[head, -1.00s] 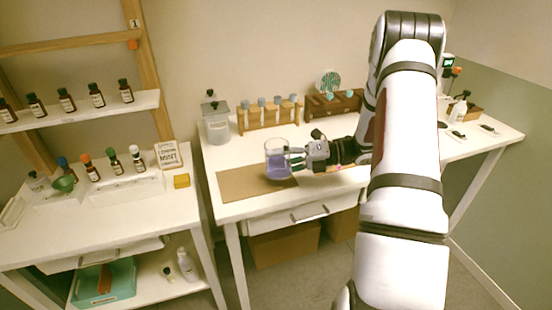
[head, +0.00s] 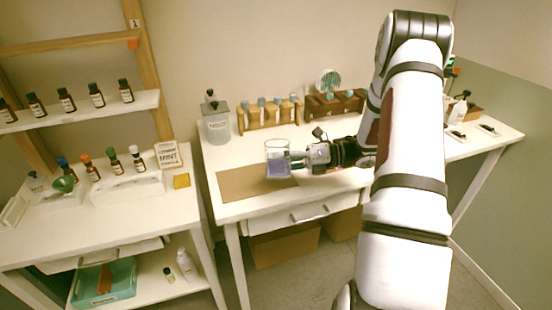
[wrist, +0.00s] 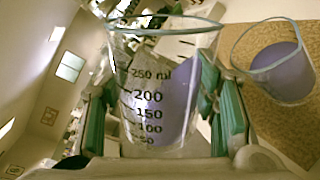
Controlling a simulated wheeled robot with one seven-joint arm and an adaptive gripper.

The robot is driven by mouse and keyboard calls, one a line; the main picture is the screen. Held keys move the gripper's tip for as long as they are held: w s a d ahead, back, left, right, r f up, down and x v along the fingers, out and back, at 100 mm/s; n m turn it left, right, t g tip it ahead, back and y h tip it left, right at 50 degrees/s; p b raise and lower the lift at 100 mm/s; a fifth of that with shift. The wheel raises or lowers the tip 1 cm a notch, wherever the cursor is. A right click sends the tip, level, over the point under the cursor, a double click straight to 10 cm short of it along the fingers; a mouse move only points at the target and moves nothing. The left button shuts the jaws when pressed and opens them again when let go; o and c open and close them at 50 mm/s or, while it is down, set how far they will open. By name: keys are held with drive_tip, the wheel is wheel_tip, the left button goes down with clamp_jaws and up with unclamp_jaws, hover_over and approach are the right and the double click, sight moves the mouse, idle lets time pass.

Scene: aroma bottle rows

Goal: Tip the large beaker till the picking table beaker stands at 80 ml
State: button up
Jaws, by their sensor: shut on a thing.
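The large beaker (wrist: 150,115) is clear glass with black marks up to 250 ml. My gripper (wrist: 158,118) is shut on it, a green-padded finger on each side. Purple liquid lies slanted along its right side in the wrist view, so it is tilted. A second beaker (wrist: 283,72), seemingly the picking table beaker, stands to the right on the brown mat (wrist: 262,42) with purple liquid. Its marks are not legible. In the head view the glass (head: 277,150) at my gripper (head: 293,160) overlaps, and I cannot separate the two beakers. No pouring stream is discernible.
A wooden rack of capped tubes (head: 268,116) and a grey-lidded container (head: 214,125) stand behind. A brown block (head: 335,106) is at the back. The mat (head: 240,186) has free room left.

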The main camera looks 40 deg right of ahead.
drive_tip(key=f+n, duration=0.1)
drive_tip(key=s+f+n+b, duration=0.1)
drive_tip(key=n, duration=0.1)
drive_tip(key=f+n+t, duration=0.1)
drive_tip(key=f+n, duration=0.1)
drive_tip(key=shift+s+a+b, duration=0.2)
drive_tip(key=shift+a+b, duration=0.15)
drive_tip(key=shift+a, duration=0.05)
drive_tip(key=shift+s, duration=0.1)
drive_tip(key=n, duration=0.1)
drive_tip(key=s+a+f+n, duration=0.1)
drive_tip(key=n, duration=0.1)
drive_tip(key=s+f+n, duration=0.1)
drive_tip(key=n, duration=0.1)
drive_tip(key=shift+s+a+t+b, duration=0.15)
drive_tip(key=shift+a+t+b, duration=0.15)
drive_tip(key=shift+t, duration=0.1)
drive_tip(key=shift+r, duration=0.15)
drive_tip(key=s+a+r+p, duration=0.2)
drive_tip(key=s+r+p, duration=0.2)
drive_tip(key=shift+a+r+p, duration=0.25)
drive_tip(key=shift+r+p, duration=0.15)
drive_tip(key=shift+s, duration=0.1)
